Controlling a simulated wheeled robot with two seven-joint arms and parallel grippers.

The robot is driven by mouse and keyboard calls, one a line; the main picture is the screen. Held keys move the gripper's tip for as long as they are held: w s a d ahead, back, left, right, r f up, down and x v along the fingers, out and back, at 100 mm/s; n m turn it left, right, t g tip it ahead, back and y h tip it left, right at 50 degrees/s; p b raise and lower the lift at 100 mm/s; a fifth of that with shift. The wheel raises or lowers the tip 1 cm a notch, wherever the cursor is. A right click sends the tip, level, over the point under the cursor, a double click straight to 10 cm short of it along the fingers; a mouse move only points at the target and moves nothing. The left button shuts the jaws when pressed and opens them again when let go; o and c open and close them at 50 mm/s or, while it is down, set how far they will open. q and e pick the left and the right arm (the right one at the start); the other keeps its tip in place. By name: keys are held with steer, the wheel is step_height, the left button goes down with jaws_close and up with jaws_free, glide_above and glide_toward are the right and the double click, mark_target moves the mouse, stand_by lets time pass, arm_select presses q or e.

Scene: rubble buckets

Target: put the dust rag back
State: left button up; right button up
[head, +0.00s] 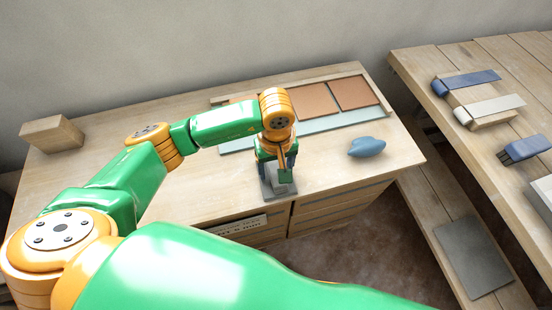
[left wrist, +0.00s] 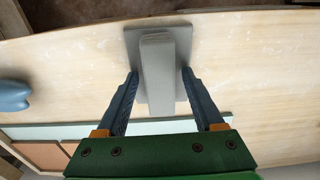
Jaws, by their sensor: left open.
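A smooth blue lump (head: 367,147), likely the bunched dust rag, lies on the right part of the wooden bench top (head: 200,190). It also shows at the left edge of the left wrist view (left wrist: 12,95). My left gripper (head: 278,168) is over the bench's front edge, left of the blue lump and apart from it. In the left wrist view its open fingers (left wrist: 160,76) stand on either side of a grey tool (left wrist: 157,45) with a flat plate and a raised block. Whether they touch it, I cannot tell. My right gripper is not in view.
Brown panels (head: 314,102) and a pale blue-green strip (head: 335,121) lie at the bench's back. A wooden block (head: 52,134) stands at its far left. Drawers and a partly hidden label (head: 240,226) are below. A second bench (head: 495,110) at right holds several blue and white tools.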

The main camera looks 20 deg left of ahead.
arm_select(q)
step_height(320, 180, up, 12)
steer(key=b, duration=0.1)
steer(key=shift+s, duration=0.1)
stand_by(0.4)
